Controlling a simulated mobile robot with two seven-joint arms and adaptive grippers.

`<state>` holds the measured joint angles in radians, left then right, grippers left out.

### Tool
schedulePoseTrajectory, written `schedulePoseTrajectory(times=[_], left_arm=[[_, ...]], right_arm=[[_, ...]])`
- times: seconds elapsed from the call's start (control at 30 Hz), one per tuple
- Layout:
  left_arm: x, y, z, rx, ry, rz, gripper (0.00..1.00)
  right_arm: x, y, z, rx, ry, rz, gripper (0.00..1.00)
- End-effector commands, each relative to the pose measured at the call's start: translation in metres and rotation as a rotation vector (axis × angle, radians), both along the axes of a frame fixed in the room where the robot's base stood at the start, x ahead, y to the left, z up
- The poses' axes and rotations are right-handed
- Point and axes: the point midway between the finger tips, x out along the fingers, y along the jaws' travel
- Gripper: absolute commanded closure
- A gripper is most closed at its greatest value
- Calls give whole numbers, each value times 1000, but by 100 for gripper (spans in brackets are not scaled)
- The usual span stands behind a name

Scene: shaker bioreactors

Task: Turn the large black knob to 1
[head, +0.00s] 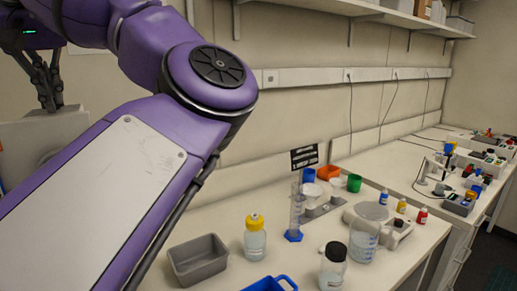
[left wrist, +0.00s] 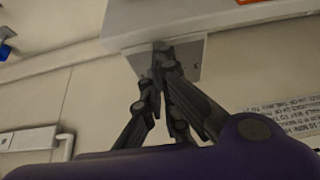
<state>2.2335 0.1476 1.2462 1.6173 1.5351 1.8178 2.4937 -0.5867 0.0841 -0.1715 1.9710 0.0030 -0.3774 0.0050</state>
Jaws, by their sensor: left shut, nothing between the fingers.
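I cannot make out the large black knob in either view. My left gripper (head: 50,104) is at the far left of the head view, its dark fingers pointing down at a pale box-like unit (head: 45,135). In the left wrist view the fingers of my left gripper (left wrist: 162,48) come together, shut and empty. Their tips are at or in front of a grey plate (left wrist: 190,58) on the edge of a white unit (left wrist: 180,22); I cannot tell whether they touch it. My right gripper is in neither view.
My purple arm covers much of the head view's left side. The bench holds a grey tub (head: 198,262), a yellow-capped bottle (head: 255,240), a black-capped bottle (head: 333,268), a blue-based cylinder (head: 296,212) and a beaker (head: 363,243). Several small devices stand on the right bench (head: 405,160).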

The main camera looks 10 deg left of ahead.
Motion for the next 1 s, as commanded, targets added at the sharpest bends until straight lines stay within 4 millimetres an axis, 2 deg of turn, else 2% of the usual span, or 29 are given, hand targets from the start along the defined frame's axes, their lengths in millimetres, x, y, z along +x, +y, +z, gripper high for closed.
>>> schedulePoseTrajectory(times=[0.77, 0.87, 1.0], left_arm=[[-2, -7, 0, -1, 0, 1, 100], [-3, -8, 5, -1, -1, 0, 100], [-5, -8, 24, 0, -6, -1, 100]], right_arm=[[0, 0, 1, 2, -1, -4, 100], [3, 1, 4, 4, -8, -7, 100], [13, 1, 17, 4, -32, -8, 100]])
